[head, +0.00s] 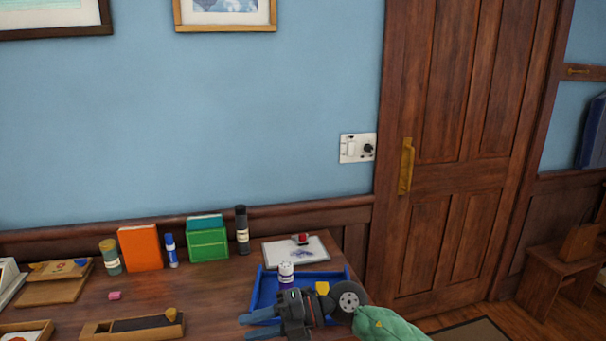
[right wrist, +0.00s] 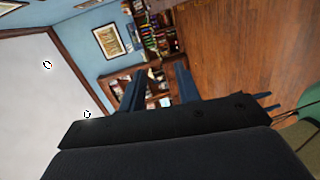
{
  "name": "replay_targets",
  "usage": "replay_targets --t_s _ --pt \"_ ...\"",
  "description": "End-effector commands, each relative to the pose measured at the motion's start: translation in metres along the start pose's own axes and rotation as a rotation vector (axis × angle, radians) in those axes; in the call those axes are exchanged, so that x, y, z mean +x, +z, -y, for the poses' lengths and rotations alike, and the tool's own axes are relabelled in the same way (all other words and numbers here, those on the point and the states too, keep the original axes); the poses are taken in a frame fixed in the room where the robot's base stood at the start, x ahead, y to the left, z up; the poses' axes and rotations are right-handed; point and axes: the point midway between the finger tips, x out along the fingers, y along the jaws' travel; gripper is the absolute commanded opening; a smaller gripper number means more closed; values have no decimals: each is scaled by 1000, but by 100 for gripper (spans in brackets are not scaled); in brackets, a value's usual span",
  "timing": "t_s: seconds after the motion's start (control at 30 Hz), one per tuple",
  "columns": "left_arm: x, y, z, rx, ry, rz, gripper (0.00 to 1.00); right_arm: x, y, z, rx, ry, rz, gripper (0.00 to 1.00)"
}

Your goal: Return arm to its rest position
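My right gripper (head: 250,326) is at the bottom of the head view, over the desk's front part, with its fingers pointing left. Its two blue fingers stand apart with nothing between them. The right wrist view also shows the right gripper (right wrist: 159,75) open and empty, facing a distant part of the room. The green-sleeved part of my right arm comes in from the lower right. My left gripper is in neither view.
The wooden desk (head: 215,290) also bears a white board (head: 318,250), books, bottles and a wooden box (head: 105,329). A wooden door (head: 445,215) stands at right.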

Motion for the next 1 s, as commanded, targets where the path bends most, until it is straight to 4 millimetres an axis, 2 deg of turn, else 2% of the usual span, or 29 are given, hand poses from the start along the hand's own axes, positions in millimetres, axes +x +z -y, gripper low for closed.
replay_targets --t_s 0.07,0.2,0.33,0.47,0.63,0.77,0.87,1.0 --pt "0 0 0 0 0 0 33 6 -6 -18 36 158 41 33" --pt "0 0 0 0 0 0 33 0 -6 -45 113 416 145 33" --pt "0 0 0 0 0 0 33 -19 1 -59 208 629 273 33" --pt "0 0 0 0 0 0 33 -45 11 -59 328 812 424 33" --pt "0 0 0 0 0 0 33 -86 24 -34 518 998 651 33" --pt "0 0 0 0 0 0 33 -116 28 2 686 1092 838 33" --pt "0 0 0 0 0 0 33 -136 25 39 830 1134 986 33" --pt "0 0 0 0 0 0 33 -158 10 99 1049 1144 1191 33"
